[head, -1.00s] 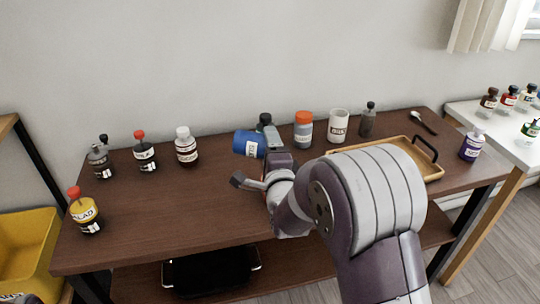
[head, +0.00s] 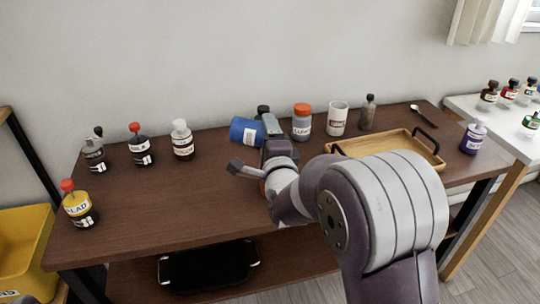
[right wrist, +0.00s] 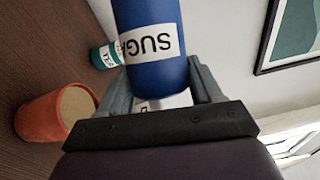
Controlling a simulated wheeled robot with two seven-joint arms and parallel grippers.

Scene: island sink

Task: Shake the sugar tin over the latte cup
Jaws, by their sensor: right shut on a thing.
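The blue sugar tin (head: 246,131) lies tipped on its side in my right gripper (head: 268,127), raised over the back of the dark wooden table. In the right wrist view the tin (right wrist: 152,72), with "SUGA" readable on its white label, sits between the two grey fingers (right wrist: 160,85), which are shut on it. An orange-brown cup (right wrist: 45,118) with a tan top surface stands upright below the gripper in that view. It looks like the latte cup, but no label shows. In the head view my arm seems to hide it. My left gripper is out of view.
A wooden tray (head: 392,146) lies to the right. Several bottles stand at the left. The left middle of the table (head: 165,200) is clear.

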